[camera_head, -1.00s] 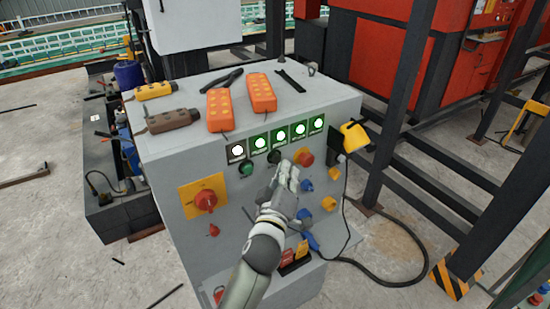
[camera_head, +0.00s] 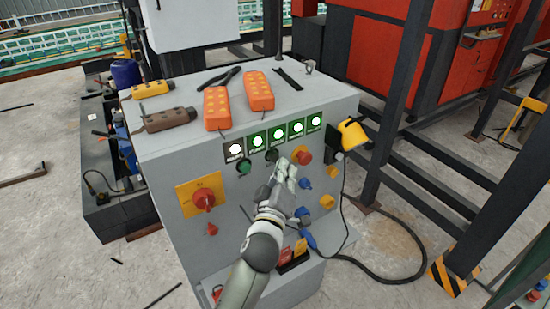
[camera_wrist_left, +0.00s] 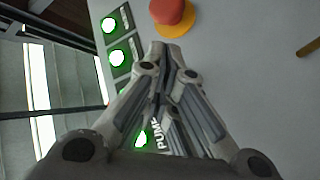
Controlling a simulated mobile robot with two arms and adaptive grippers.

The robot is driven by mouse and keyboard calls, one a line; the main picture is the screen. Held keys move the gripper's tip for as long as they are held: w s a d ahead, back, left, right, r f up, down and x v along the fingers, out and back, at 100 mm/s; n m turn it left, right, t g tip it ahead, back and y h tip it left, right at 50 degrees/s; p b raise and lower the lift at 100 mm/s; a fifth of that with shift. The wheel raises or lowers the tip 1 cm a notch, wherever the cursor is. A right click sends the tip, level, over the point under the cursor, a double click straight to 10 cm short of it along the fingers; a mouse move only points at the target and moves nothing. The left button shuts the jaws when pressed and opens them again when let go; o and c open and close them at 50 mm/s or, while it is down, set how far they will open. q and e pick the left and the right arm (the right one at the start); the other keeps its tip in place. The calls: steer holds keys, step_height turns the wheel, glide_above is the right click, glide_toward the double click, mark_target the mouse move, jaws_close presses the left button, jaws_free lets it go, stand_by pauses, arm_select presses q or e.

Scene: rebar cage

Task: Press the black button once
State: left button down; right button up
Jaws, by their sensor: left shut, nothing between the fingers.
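The black button (camera_head: 272,155) is on the sloping front of the grey control cabinet (camera_head: 165,165), right of a green button (camera_head: 243,166) and below the lit indicators. My left gripper (camera_head: 284,164) is shut and empty, with its tips in front of the panel just right of and below the black button. I cannot tell whether they touch the panel. In the left wrist view, the closed fingers (camera_wrist_left: 172,58) point toward the panel below a red button on a yellow base (camera_wrist_left: 172,15), and the black button is not visible. My right gripper is not in view.
A red mushroom button (camera_head: 304,155) is close right of the fingers. A red rotary switch (camera_head: 204,198) is at the left. Orange pendants (camera_head: 258,91) and tools lie on the cabinet top. Black steel posts (camera_head: 400,90) stand at the right.

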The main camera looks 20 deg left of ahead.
arm_select(q)
steer(key=shift+w+a, duration=0.25)
steer(key=shift+a, duration=0.1)
stand_by(0.5)
steer(key=shift+w+a+r, duration=0.1)
steer(key=shift+w+a, duration=0.4)
steer(key=shift+a, duration=0.15)
stand_by(0.8)
stand_by(0.4)
steer(key=shift+s+d, duration=0.75)
steer(key=shift+d, duration=0.2)
